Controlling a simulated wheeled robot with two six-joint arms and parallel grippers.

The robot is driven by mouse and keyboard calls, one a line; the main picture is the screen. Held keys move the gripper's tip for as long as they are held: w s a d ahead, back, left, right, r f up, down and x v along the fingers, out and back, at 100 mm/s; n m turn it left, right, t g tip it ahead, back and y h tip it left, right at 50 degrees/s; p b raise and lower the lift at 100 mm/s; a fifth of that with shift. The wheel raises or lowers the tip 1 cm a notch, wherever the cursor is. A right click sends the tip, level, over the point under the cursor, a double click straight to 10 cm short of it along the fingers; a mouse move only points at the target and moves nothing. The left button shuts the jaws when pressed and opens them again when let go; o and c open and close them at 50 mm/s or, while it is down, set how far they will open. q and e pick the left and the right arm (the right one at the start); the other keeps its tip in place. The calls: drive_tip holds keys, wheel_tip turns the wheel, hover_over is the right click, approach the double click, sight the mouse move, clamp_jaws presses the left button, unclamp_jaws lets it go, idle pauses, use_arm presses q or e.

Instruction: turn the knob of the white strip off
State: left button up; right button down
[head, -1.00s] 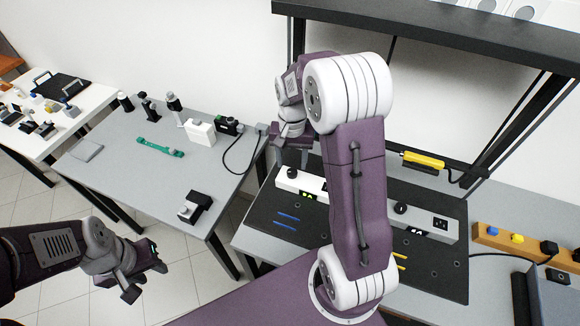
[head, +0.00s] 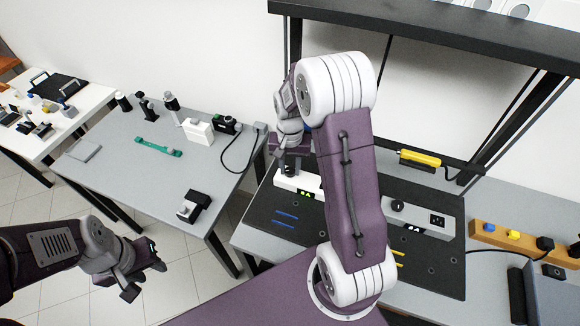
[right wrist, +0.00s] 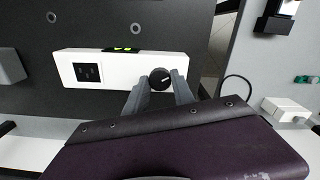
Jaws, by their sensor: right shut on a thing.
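The white strip (head: 311,182) lies on the dark board, partly behind my right arm in the head view. In the right wrist view the white strip (right wrist: 125,64) shows a black socket at its left, a lit yellow-green display on its edge and a black round knob (right wrist: 160,78) with a pale pointer mark at its right end. My right gripper (right wrist: 159,86) is shut on this knob, one finger on each side. In the head view the right gripper (head: 291,163) is over the strip's left end. My left gripper (head: 145,272) is open and empty, over the floor at lower left.
A light grey strip (head: 440,222) with its own black knob (head: 398,205) lies further right on the dark board (head: 270,225). A grey table (head: 130,185) with optics parts stands left. A dark shelf overhangs behind.

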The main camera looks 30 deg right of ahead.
sight(290, 170)
drive_tip(key=n+p, duration=0.1)
drive_tip(key=n, duration=0.4)
drive_tip(key=shift+n, duration=0.4)
drive_tip(key=n+p, duration=0.1)
drive_tip(key=n, duration=0.4)
drive_tip(key=shift+n, duration=0.3)
idle(0.3)
drive_tip(key=c, duration=1.1)
unclamp_jaws()
drive_tip(key=shift+o, duration=0.2)
wheel_tip(290, 170, up, 9)
drive_tip(key=b, duration=0.1)
